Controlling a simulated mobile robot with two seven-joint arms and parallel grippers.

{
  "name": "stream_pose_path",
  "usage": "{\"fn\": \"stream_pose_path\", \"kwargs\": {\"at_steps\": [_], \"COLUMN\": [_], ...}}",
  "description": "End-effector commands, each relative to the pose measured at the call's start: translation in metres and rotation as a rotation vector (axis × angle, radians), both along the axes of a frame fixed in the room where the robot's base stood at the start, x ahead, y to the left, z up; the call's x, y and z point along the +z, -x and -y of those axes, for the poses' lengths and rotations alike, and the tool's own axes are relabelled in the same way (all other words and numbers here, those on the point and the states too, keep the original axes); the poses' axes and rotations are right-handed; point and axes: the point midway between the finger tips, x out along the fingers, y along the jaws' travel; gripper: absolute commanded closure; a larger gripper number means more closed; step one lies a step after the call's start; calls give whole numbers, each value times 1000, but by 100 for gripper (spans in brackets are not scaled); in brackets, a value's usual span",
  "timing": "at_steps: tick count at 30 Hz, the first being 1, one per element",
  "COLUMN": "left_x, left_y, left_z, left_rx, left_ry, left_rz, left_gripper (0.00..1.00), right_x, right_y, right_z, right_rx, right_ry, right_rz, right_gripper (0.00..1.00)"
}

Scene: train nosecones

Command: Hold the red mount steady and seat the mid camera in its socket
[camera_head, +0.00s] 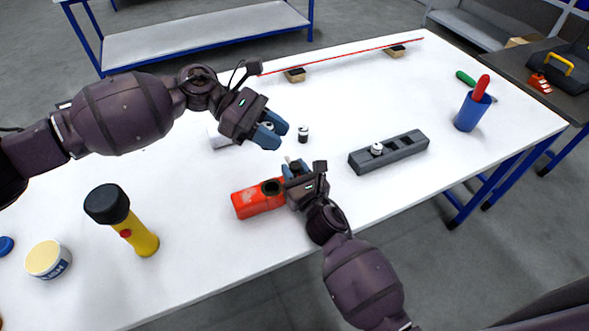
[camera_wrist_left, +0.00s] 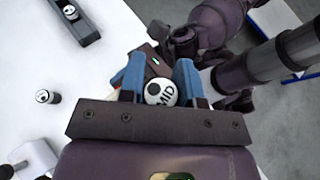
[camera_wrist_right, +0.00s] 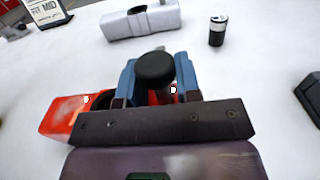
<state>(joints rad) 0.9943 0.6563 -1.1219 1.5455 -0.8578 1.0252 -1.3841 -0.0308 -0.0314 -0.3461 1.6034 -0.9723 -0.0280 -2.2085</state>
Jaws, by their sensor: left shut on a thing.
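The red mount (camera_head: 257,200) lies on the white table, with a dark round socket opening on top. It also shows in the right wrist view (camera_wrist_right: 62,117). My right gripper (camera_head: 292,173) is at its right end, fingers apart on either side of a black knob (camera_wrist_right: 155,68); whether they press on anything is hidden. My left gripper (camera_head: 272,130) is shut on the mid camera (camera_wrist_left: 161,92), a white round piece marked MID with a dark lens. It is above the table, behind the mount and apart from it.
A white mount (camera_wrist_right: 140,22) and a small camera (camera_head: 303,133) stand behind. A grey slotted tray (camera_head: 400,149) holding another camera is to the right, beside a blue cup (camera_head: 472,111). A yellow flashlight (camera_head: 140,238) and a tin (camera_head: 48,259) stand left. The table's front right is clear.

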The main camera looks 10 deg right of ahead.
Motion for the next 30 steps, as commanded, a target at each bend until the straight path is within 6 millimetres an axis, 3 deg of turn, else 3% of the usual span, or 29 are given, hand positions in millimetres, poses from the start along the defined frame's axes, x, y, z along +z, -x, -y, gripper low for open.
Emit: {"fn": "stream_pose_path", "kwargs": {"at_steps": [1, 3, 10, 14, 22, 30], "left_x": [0, 0, 0, 3, 20, 33], "left_y": [0, 0, -1, -12, -84, -148], "left_z": [0, 0, 1, 10, 55, 74], "left_rx": [0, 0, 3, 48, 368, 687], "left_ry": [0, 0, 1, 5, 14, 19], "left_rz": [0, 0, 0, 1, -3, -1], "left_gripper": [94, 94, 94, 94, 94, 94], "right_x": [0, 0, 0, 0, 0, 0], "right_y": [0, 0, 0, 0, 0, 0], "right_z": [0, 0, 0, 0, 0, 0], "right_rx": [0, 0, 0, 0, 0, 0], "right_ry": [0, 0, 0, 0, 0, 0], "right_rz": [0, 0, 0, 0, 0, 0], "right_gripper": [87, 98, 98, 98, 98, 98]}}
